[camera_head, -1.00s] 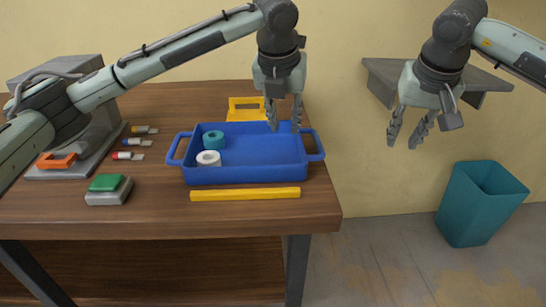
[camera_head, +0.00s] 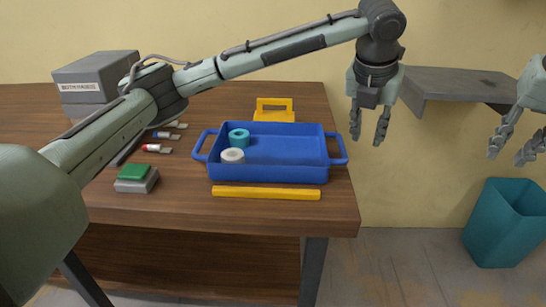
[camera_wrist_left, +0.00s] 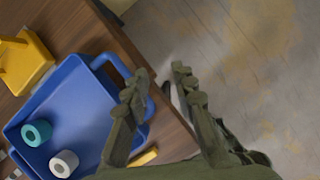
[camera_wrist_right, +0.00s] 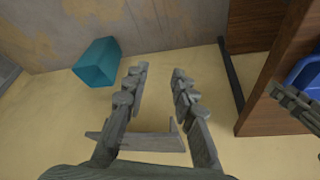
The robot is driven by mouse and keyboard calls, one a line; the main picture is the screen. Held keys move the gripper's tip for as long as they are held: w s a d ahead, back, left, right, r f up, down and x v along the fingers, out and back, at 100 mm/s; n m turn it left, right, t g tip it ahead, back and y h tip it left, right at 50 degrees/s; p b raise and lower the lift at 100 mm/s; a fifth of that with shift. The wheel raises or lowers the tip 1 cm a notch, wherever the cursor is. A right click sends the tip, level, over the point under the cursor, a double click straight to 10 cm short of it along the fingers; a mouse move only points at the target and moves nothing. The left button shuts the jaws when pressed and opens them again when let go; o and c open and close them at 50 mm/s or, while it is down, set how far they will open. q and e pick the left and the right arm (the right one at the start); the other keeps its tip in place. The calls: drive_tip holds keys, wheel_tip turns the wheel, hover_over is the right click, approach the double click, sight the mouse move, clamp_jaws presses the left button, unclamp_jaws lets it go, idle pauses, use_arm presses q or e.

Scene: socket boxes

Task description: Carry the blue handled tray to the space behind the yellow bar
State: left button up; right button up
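The blue handled tray (camera_head: 290,160) sits on the wooden table, with a handle at its left and right ends. It holds a teal tape roll (camera_head: 239,138) and a white tape roll (camera_head: 232,156) at its left side. The yellow bar (camera_head: 266,193) lies along the tray's near side. My left gripper (camera_head: 370,138) is open and empty, above and right of the tray's right handle (camera_head: 338,149); the left wrist view shows the tray (camera_wrist_left: 75,105) left of its fingers. My right gripper (camera_head: 515,150) is open and empty, off the table at the far right.
A yellow handled block (camera_head: 273,109) stands behind the tray. A green-topped block (camera_head: 136,178), red and blue marker-like items and a grey box (camera_head: 97,78) are at the left. A grey wall shelf (camera_head: 455,85) and teal bin (camera_head: 506,222) are at the right.

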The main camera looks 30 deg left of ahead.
drive_tip(key=v, duration=0.7)
drive_tip(key=shift+a, duration=0.2)
